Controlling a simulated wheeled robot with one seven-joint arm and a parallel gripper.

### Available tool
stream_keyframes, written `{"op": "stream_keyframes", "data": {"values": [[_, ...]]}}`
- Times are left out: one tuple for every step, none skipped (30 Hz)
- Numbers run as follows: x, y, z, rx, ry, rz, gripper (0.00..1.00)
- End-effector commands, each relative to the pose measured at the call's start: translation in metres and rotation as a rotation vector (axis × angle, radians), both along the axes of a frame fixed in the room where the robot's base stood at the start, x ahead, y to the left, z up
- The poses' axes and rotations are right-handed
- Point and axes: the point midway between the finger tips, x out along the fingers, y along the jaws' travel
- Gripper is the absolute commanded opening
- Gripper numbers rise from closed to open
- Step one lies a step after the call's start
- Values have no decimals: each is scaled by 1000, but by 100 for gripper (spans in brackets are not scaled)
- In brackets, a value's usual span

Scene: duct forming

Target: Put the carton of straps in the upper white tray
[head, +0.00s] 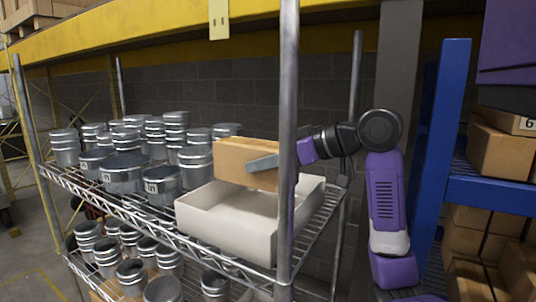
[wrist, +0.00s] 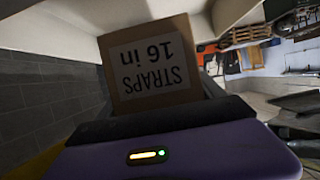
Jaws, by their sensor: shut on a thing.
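The carton of straps (head: 232,164) is a brown box above the upper white tray (head: 232,228), which sits on the wire rack's upper shelf. In the wrist view the carton (wrist: 152,95) shows a label reading "STRAPS 16 in", upside down. My gripper (head: 262,163) is shut on the carton; a grey finger lies along its side. The carton's lower part overlaps the tray opening in the head view; whether it touches the tray floor cannot be told. The tray looks otherwise empty where its inside shows. The rack's front post hides part of my gripper and the tray.
Several round metal duct pieces (head: 125,170) crowd the shelf left of the tray, with more on the shelf below. A metal rack post (head: 288,120) stands in front of my wrist. A blue rack (head: 440,150) with cartons (head: 498,152) stands to the right.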

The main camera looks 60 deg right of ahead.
Motion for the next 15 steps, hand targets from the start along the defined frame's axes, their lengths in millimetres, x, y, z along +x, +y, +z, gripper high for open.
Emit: {"op": "stream_keyframes", "data": {"values": [[0, 0, -5, 0, -2, 0, 16], [0, 0, -9, -1, -3, -1, 16], [0, 0, -14, -2, -3, 0, 16], [0, 0, -17, -2, -3, 0, 16], [0, 0, -19, -2, -3, 0, 16], [0, 0, -23, -2, -3, 0, 16], [0, 0, -26, -2, -3, 0, 16], [0, 0, -28, -2, -3, 0, 16], [0, 0, -32, -2, -3, -1, 16], [0, 0, -34, -2, -3, -1, 16], [0, 0, -37, -2, -2, -1, 16], [0, 0, -41, -2, -2, -1, 16], [0, 0, -43, -1, -2, -1, 16], [0, 0, -46, -1, -2, -1, 16], [0, 0, -50, -1, -2, -1, 16]]}}
